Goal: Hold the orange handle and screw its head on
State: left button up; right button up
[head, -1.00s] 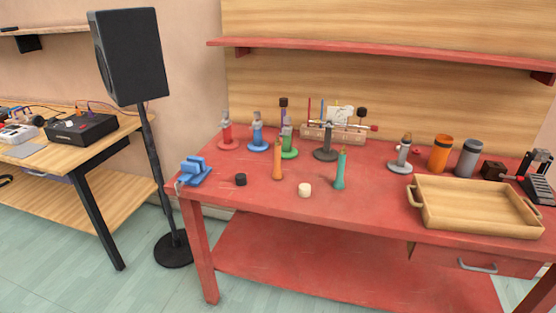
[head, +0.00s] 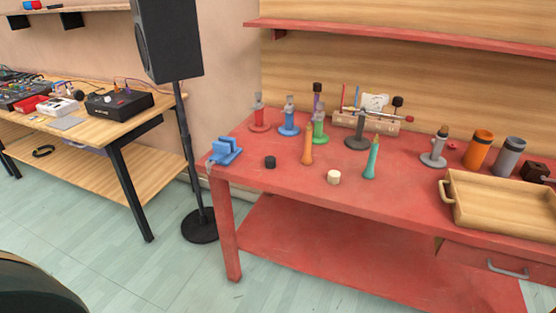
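The orange handle (head: 307,146) stands upright on the red table (head: 400,205), left of the teal handle (head: 371,159). A black head (head: 270,162) lies on the table to its left. A cream head (head: 334,177) lies to its right and nearer the front edge. Which head belongs to the orange handle I cannot tell. Neither of my grippers is in view.
A blue vise (head: 225,150) sits at the table's left corner. Red, blue, green and grey stands and a wooden rack (head: 365,121) are behind the handles. A wooden tray (head: 500,204) is at the right. A speaker stand (head: 198,226) stands left of the table.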

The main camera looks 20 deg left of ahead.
aim_at(307, 159)
jog(key=i+j+z, duration=0.35)
jog(key=j, duration=0.7)
jog(key=j+z, duration=0.4)
jog(key=j, duration=0.6)
jog(key=j+z, duration=0.35)
jog(key=j, duration=0.75)
